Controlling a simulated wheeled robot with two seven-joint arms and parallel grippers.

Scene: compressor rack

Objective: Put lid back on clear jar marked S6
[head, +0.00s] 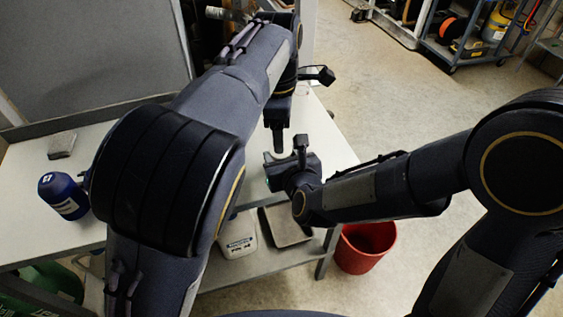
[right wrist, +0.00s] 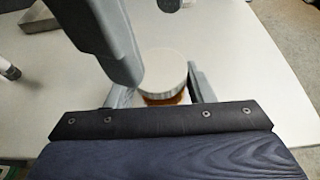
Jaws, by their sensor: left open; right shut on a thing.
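In the right wrist view a jar with orange-brown contents (right wrist: 165,99) stands between the fingers of my right gripper (right wrist: 162,92), which is shut on it. A round white lid (right wrist: 168,66) with a ribbed side sits at the jar's top; I cannot tell whether it is seated. A grey finger of my left gripper is close beside the lid at its left. In the head view my left gripper (head: 279,141) is open and points down over the table, just above my right gripper (head: 271,160). There the jar is hidden, and no S6 mark is readable.
On the white table, a blue bottle (head: 63,197) and a small grey block (head: 61,144) stand at the left. A white container (head: 238,240) and a grey tray (head: 286,226) are on the lower shelf. A red bucket (head: 366,247) stands on the floor beside the table.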

